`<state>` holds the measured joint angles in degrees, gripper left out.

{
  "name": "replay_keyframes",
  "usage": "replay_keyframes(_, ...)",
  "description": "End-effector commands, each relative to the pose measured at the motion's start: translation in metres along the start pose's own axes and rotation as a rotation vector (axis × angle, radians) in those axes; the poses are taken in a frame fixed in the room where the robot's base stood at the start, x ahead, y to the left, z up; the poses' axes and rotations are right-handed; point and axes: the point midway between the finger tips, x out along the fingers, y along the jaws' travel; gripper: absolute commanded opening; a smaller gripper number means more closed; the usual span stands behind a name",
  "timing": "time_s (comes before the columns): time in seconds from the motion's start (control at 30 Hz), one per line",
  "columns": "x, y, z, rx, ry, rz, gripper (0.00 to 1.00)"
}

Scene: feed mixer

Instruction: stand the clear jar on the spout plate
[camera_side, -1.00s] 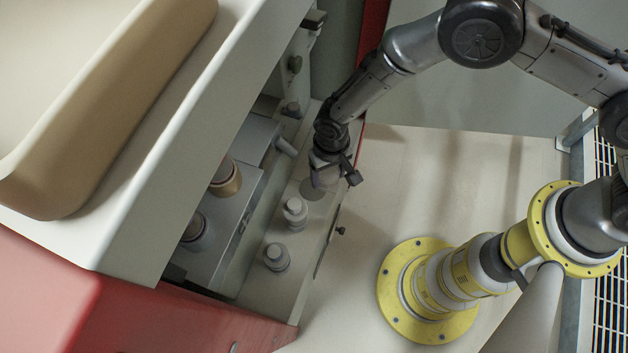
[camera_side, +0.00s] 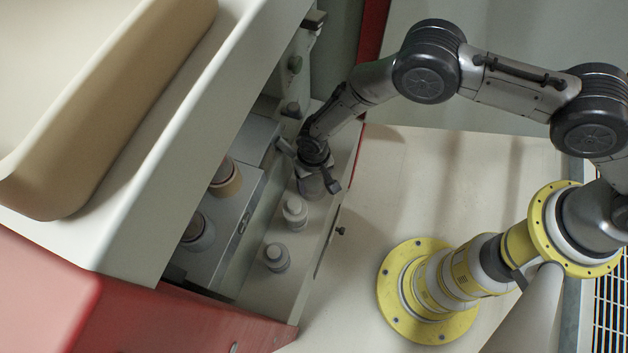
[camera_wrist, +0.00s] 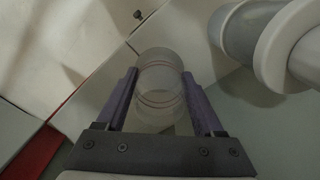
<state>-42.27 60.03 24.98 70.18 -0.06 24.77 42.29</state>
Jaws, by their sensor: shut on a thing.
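The clear jar (camera_wrist: 160,88) is see-through with faint rings. In the wrist view it sits between the two purple fingers of my gripper (camera_wrist: 160,100), which is shut on it. In the side view my gripper (camera_side: 317,180) is low over the pale ledge (camera_side: 262,278), just behind the nearer capped pot. The jar is hard to make out there against the fingers. I cannot tell whether its base touches the ledge. I cannot make out the spout plate, as the gripper and jar cover that part of the ledge. A short grey spout (camera_side: 285,147) sticks out just left of the gripper.
Two pale capped pots stand on the ledge, one close to the gripper (camera_side: 295,211) and one farther toward the front (camera_side: 276,257). The machine's metal block (camera_side: 222,230) is to the left. A small black knob (camera_side: 340,231) is on the ledge's outer side.

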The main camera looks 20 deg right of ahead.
Motion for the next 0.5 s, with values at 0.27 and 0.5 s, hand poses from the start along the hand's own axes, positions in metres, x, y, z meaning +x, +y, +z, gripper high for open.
replay_keyframes(0.27, 0.0030, 0.0003, 0.0003, 0.000, -0.001, 0.001, 0.93)
replay_keyframes(0.5, 0.0028, 0.0002, 0.0003, 0.000, -0.001, 0.001, 0.99)
